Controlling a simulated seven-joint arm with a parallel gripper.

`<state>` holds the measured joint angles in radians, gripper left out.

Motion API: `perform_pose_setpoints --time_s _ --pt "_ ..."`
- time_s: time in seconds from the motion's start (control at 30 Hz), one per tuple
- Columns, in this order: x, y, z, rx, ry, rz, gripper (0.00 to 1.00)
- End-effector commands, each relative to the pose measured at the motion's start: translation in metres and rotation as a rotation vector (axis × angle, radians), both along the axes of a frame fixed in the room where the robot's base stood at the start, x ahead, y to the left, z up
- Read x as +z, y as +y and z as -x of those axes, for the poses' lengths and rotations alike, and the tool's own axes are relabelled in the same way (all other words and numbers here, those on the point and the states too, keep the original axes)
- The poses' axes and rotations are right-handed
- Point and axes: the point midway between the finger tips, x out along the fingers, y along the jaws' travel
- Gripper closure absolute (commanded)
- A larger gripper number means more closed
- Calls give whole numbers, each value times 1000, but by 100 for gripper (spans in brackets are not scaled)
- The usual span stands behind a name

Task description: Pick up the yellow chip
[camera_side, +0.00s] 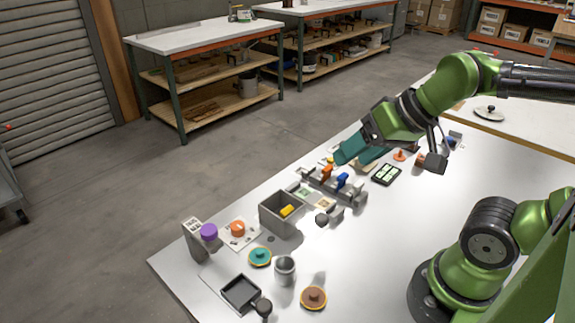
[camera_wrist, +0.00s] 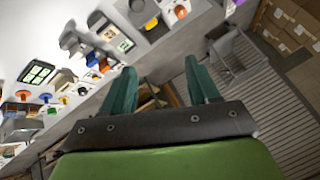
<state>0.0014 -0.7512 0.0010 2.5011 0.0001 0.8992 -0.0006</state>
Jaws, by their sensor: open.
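My gripper (camera_side: 347,153) is open and empty, with teal fingers, held above the far edge of the white table. In the wrist view its two fingers (camera_wrist: 160,72) stand wide apart with nothing between them. A small yellow piece (camera_side: 287,211) lies inside the grey bin (camera_side: 276,226), left of and nearer than my gripper in the side view. Another small yellow piece (camera_side: 330,159) shows beside my fingers, partly hidden; a yellow piece also shows at the left of the wrist view (camera_wrist: 64,100). I cannot tell which yellow piece is the chip.
A grey rack (camera_side: 345,196) holds orange and blue pieces right of the bin. A black tray (camera_side: 386,174) lies near my gripper. The table's right side is mostly clear.

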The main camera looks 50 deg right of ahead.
Motion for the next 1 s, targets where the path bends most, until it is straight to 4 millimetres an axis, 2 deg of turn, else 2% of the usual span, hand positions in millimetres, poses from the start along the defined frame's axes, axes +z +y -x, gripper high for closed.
perform_pose_setpoints --time_s 0.1,0.2,0.47,0.6,0.77,1.0 --pt "0 0 0 0 1 0 40" --pt "0 0 0 0 1 -2 55" --pt "0 0 0 1 1 -1 55" --pt "-10 4 -5 15 52 -1 55" --pt "-17 10 -35 65 165 35 55" --pt "-31 21 -98 199 389 149 55"
